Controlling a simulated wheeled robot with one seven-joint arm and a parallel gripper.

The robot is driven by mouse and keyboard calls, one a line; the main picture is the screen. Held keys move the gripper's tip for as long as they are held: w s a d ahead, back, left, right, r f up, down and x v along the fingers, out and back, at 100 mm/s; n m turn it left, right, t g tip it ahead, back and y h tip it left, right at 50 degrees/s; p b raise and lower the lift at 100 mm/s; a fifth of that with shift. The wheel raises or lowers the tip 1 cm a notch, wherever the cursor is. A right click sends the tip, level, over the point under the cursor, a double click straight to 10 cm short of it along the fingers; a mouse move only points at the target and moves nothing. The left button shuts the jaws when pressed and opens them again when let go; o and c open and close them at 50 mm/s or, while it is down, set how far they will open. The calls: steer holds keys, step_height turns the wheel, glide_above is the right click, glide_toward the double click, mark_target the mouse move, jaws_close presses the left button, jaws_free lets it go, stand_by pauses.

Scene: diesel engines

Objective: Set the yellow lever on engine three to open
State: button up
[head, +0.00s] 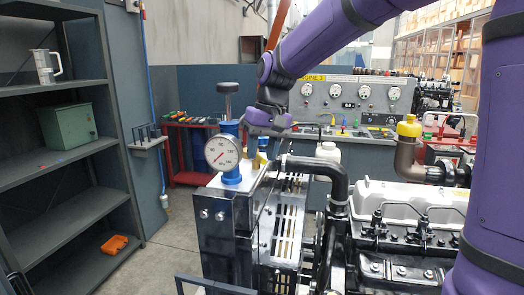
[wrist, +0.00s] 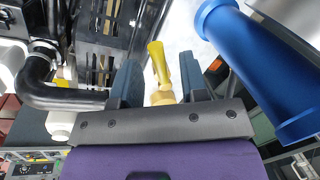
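The yellow lever (wrist: 157,62) sits on a brass-coloured fitting and stands between the two fingers of my gripper (wrist: 158,82) in the wrist view. The fingers are apart, with gaps seen on both sides of the lever, so my gripper is open around it. In the head view my gripper (head: 267,128) is just right of the round pressure gauge (head: 222,152), and a small yellow part (head: 263,143) shows beneath it. My gripper and arm hide most of the lever there. I cannot read the lever's open or shut marking.
A blue cylinder (wrist: 258,65) stands close to the right finger. A black bent pipe (head: 325,168) and the engine (head: 405,235) are to the right. A panel (head: 345,100) marked with an engine number stands behind. Shelves (head: 60,165) are at left, with clear floor beside them.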

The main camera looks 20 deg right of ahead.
step_height(320, 180, up, 11)
steer(key=d, duration=0.2)
steer(key=shift+f, duration=0.15)
stand_by(0.3)
steer(key=shift+d, duration=0.1)
steer(key=s+d+f+t, duration=0.1)
steer(key=s+d+f, duration=0.1)
steer(key=s, duration=0.6)
steer(key=s+d+f+t+h, duration=0.1)
steer(key=s+d+f+t, duration=0.1)
steer(key=s, duration=0.6)
steer(key=s+d+f+t+h, duration=0.1)
steer(key=s+d+f+t, duration=0.1)
steer(key=s+f, duration=0.3)
steer(key=s+d, duration=0.1)
steer(key=s, duration=0.3)
steer(key=shift+d+f, duration=0.2)
steer(key=shift+f, duration=0.05)
